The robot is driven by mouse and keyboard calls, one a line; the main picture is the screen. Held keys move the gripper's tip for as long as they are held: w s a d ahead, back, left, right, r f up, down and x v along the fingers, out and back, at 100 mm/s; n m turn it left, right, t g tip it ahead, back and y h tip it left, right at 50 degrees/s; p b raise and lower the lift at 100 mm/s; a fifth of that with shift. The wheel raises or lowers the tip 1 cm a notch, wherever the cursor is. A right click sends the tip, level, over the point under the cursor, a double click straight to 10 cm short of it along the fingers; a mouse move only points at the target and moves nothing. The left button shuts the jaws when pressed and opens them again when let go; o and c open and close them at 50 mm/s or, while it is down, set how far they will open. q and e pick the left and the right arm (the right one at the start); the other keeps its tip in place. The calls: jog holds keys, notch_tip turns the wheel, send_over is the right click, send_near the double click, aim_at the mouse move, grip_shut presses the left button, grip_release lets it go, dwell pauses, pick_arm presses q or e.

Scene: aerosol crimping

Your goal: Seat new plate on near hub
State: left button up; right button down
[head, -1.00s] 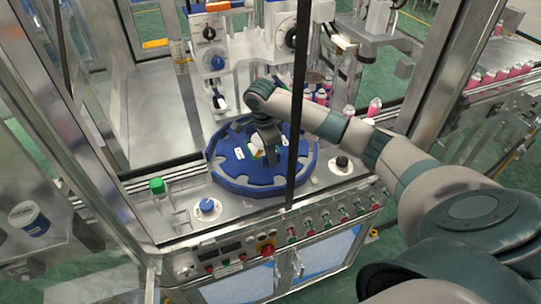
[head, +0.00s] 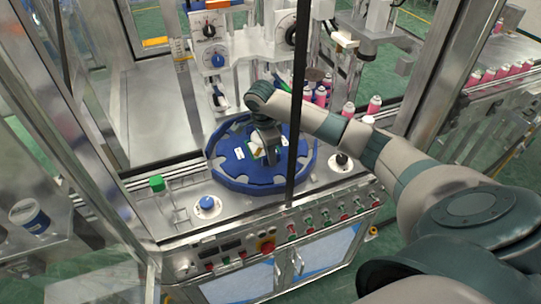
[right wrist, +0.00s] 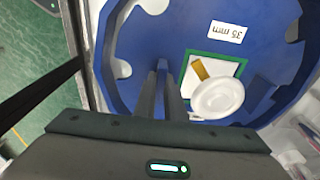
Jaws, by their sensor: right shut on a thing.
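The blue notched plate (head: 262,184) lies roughly level on the machine deck; the hub beneath it is hidden. In the right wrist view the plate (right wrist: 150,38) bears a white "35 mm" label (right wrist: 227,32) and a green-edged square (right wrist: 187,68). A white round part (right wrist: 218,98) covers part of that square. My right gripper (right wrist: 168,72) is shut near the plate's middle, beside the square; what its fingers clasp is hard to see, but it appears to be part of the plate. In the head view my right gripper (head: 270,153) reaches down over the plate. My left gripper is not in view.
A dark upright post (head: 299,100) stands in front of the plate's right side. Pink cans (head: 321,97) stand behind. A button panel (head: 290,233) runs along the front.

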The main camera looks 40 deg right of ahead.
jog(key=c, duration=1.7)
grip_release()
jog(key=shift+c, duration=0.2)
jog(key=shift+f, duration=0.1)
jog(key=shift+r, duration=0.2)
jog(key=shift+a+r+b, duration=0.15)
jog(key=shift+r+b, duration=0.2)
jog(key=shift+r, duration=0.25)
jog(key=r, duration=0.1)
jog(key=r+b, duration=0.1)
jog(key=r, duration=0.2)
jog(key=shift+w+a+b, duration=0.15)
jog(key=shift+a+b, duration=0.1)
jog(key=shift+b, duration=0.05)
notch_tip(320, 180, up, 12)
jog(key=a, duration=0.1)
jog(key=shift+a, duration=0.15)
jog(key=shift+f, duration=0.1)
